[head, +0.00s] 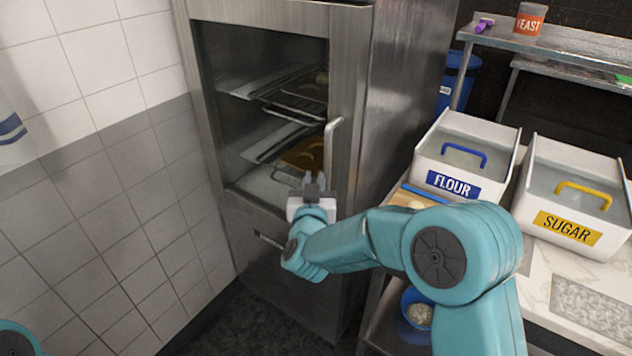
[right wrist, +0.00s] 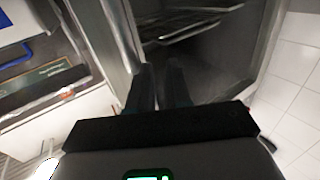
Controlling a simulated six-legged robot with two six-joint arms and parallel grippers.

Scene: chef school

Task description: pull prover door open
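The prover is a tall steel cabinet whose glass door (head: 262,110) looks closed in the head view. Its upright bar handle (head: 331,150) is on the door's right side. My right gripper (head: 313,182) is at the handle's lower end, just left of it in the picture. In the right wrist view, the dark fingers of the right gripper (right wrist: 160,80) point toward the door, with a gap between them and nothing clearly held. Whether a finger touches the handle cannot be told. My left gripper is out of view.
A counter on the right bears a flour bin (head: 465,155) and a sugar bin (head: 572,195). A blue bowl (head: 418,310) is on a lower shelf. A tiled wall (head: 90,190) stands left of the prover. Racks with trays (head: 300,152) show behind the glass.

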